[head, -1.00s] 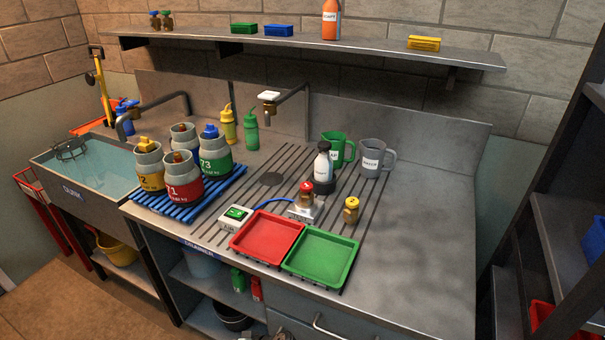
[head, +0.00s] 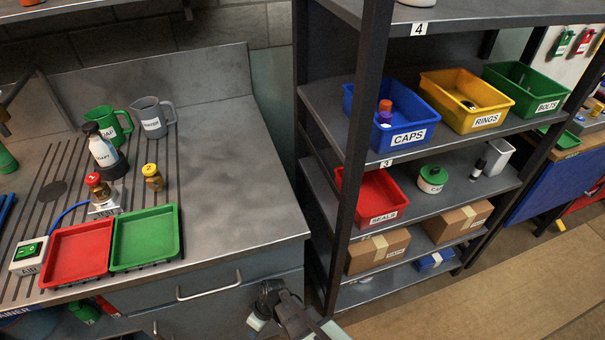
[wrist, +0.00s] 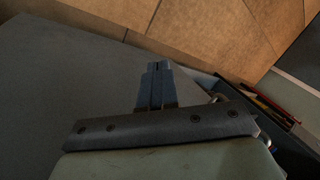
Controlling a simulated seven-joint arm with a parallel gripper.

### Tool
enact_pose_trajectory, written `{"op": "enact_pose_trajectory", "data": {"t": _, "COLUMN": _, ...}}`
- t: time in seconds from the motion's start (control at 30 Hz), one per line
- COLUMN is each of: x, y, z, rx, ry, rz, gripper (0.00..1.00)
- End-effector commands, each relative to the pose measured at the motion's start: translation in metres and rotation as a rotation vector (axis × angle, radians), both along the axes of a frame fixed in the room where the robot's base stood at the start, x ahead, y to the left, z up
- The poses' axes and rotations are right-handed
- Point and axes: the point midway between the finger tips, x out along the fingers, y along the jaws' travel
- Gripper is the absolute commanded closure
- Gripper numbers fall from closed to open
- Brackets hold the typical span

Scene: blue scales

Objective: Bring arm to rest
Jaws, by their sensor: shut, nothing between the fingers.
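My gripper (wrist: 157,68) shows in the wrist view with its two blue-grey fingers together, shut and empty. A plain grey surface lies to the left of the fingers, and brown panels fill the top. In the head view, a dark part of my arm (head: 285,312) shows at the bottom, in front of the grey bench (head: 235,170) and its drawer handle. It appears clear of the items on the bench top. The fingertips cannot be made out in the head view.
On the bench stand a red tray (head: 78,252), a green tray (head: 145,240), a brass valve (head: 152,178), a white bottle (head: 102,148) and two jugs. A shelf rack (head: 345,165) with bins stands right of the bench. The bench's right part is clear.

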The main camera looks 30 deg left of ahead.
Motion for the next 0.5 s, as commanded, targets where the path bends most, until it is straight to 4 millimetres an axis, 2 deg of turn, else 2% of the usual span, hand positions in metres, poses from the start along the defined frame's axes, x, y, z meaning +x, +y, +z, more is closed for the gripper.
{"op": "enact_pose_trajectory", "data": {"t": 0.03, "x": 0.012, "y": -0.017, "z": -0.004, "rx": -0.026, "ry": -0.013, "rz": -0.003, "gripper": 1.0}}
{"op": "enact_pose_trajectory", "data": {"t": 0.17, "x": 0.04, "y": -0.059, "z": -0.015, "rx": -0.099, "ry": -0.047, "rz": 0.002, "gripper": 1.0}}
{"op": "enact_pose_trajectory", "data": {"t": 0.3, "x": 0.068, "y": -0.112, "z": -0.026, "rx": -0.189, "ry": -0.08, "rz": 0.009, "gripper": 1.0}}
{"op": "enact_pose_trajectory", "data": {"t": 0.5, "x": 0.098, "y": -0.191, "z": -0.036, "rx": -0.325, "ry": -0.104, "rz": -0.005, "gripper": 1.0}}
